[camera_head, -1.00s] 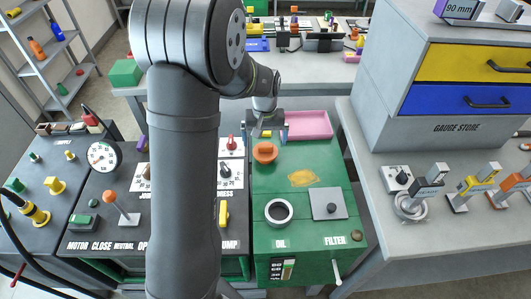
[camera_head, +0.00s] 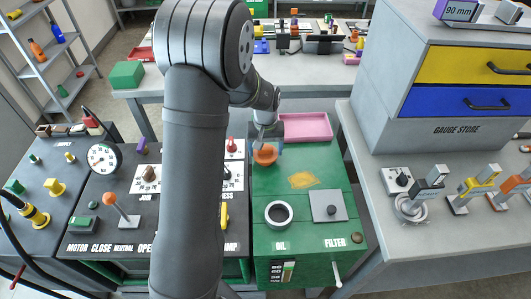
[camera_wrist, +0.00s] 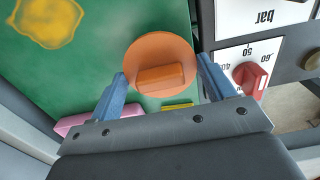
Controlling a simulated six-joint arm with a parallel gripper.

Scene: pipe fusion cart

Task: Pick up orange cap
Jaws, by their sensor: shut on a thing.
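The orange cap (camera_head: 265,154) is a round disc with a raised bar-shaped grip. It is at the back left of the green tank top (camera_head: 322,162), and I cannot tell any gap beneath it. In the wrist view, the cap (camera_wrist: 160,50) lies between my two blue fingers. My gripper (camera_head: 267,147) is shut on the cap, with one finger at each side of its rim. In the wrist view, my gripper (camera_wrist: 162,72) hides none of the cap's bar.
A pink tray (camera_head: 306,127) lies behind the cap. The tank top also carries a yellow stain (camera_head: 303,180), a round oil opening (camera_head: 279,212) and a grey filter plate (camera_head: 328,206). A panel with a red knob (camera_wrist: 250,78) stands beside the cap.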

